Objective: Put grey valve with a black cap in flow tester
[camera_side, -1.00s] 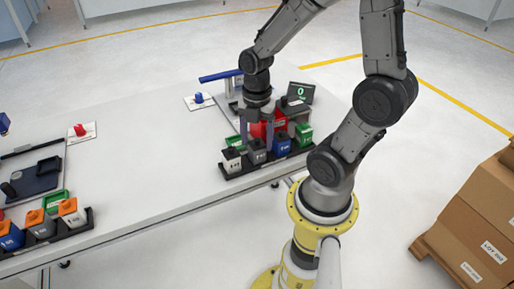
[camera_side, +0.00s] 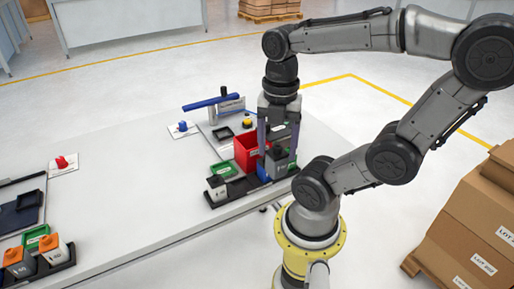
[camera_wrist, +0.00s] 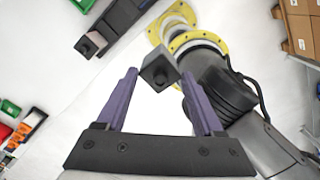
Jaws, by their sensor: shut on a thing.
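My gripper (camera_side: 276,145) is shut on a grey valve with a black cap (camera_side: 280,161) and holds it upright above the right end of the black rack (camera_side: 238,190). In the wrist view, the valve (camera_wrist: 158,72) shows between the tips of my gripper's two purple fingers (camera_wrist: 160,85). The station with a blue lever (camera_side: 212,102), a black nest (camera_side: 222,134) and a small sign stands behind the rack; I take it for the flow tester, but its sign is too small to read. The nest looks empty.
Another rack with orange-topped valves (camera_side: 54,248) stands at left. The middle table is clear.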

